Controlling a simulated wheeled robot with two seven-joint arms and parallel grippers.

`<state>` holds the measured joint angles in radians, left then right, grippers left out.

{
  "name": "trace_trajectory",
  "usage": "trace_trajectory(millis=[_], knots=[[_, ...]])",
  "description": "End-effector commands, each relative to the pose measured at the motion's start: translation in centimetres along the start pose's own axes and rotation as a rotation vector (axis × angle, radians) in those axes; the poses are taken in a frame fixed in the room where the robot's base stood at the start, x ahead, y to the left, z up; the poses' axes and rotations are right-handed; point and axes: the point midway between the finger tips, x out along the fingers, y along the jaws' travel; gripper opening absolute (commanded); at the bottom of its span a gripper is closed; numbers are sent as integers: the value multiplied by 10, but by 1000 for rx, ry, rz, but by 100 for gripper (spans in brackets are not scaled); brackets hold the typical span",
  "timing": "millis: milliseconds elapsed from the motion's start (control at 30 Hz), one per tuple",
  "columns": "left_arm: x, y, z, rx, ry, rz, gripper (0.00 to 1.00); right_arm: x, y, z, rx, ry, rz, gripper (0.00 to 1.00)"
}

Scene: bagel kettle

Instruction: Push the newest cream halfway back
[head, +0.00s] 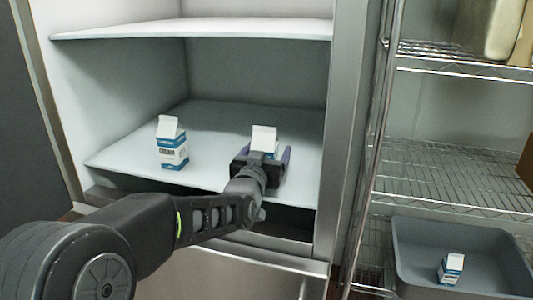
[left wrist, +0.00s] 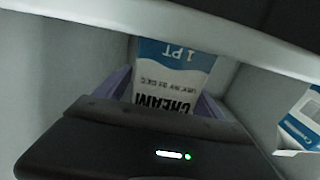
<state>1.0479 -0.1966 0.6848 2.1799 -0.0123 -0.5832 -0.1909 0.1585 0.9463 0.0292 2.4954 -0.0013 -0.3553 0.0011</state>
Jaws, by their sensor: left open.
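A blue and white cream carton (head: 265,138) stands upright on the fridge's middle shelf (head: 215,115). My left gripper (head: 263,157) is in front of it with its jaws open. In the left wrist view this carton (left wrist: 175,75) appears upside down between the two purple fingers, its label reading CREAM, 1 PT and a use-by date that looks like 31 DEC. I cannot tell whether the fingers touch it. A second cream carton (head: 172,145) stands on the same shelf to the left; its date is too small to read. My right gripper is not in view.
A third carton (head: 451,268) is in a grey bin (head: 405,250) on the wire rack at right. An upper shelf (head: 200,28) hangs above the cartons. The fridge's right side wall (head: 345,130) is near my gripper. The shelf behind the cartons is clear.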

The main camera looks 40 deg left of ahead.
Motion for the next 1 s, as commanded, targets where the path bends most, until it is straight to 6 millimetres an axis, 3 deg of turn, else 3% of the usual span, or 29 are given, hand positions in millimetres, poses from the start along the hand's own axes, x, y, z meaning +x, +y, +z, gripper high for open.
trace_trajectory(millis=[167, 1000], knots=[[0, 0, 0, 0, 0, 0, 72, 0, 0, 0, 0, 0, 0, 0], [0, 0, 0, 0, 0, 0, 3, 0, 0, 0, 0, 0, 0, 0]])
